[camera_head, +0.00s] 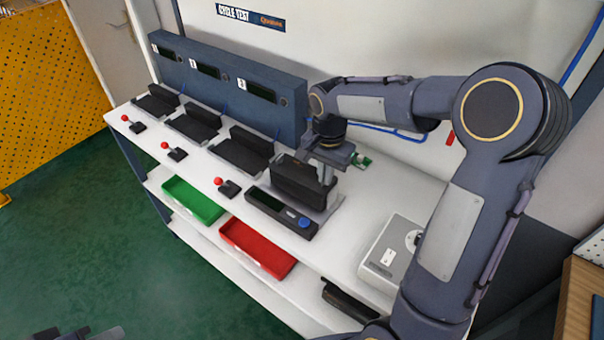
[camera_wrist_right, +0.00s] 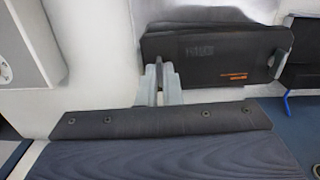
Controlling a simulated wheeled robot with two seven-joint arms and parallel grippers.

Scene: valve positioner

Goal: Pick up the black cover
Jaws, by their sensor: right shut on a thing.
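The black cover (camera_head: 297,181) is a dark box-like piece toward the right of the white bench, beside a display unit. My right gripper (camera_head: 326,177) comes down from above and is shut on the cover near its right end. In the right wrist view the light grey fingers (camera_wrist_right: 160,88) grip the cover (camera_wrist_right: 212,55), which shows faint lettering and a small orange label. Whether the cover still rests on the light base under it is hard to see. Part of what looks like my left gripper (camera_head: 78,333) shows at the bottom left edge; its fingers are not clear.
A display unit with a blue knob (camera_head: 283,211) lies in front of the cover. A grey box (camera_head: 391,252) stands to the right. Several black fixtures and red-knobbed joysticks line the left. Green (camera_head: 193,200) and red (camera_head: 257,249) trays are on the lower shelf.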

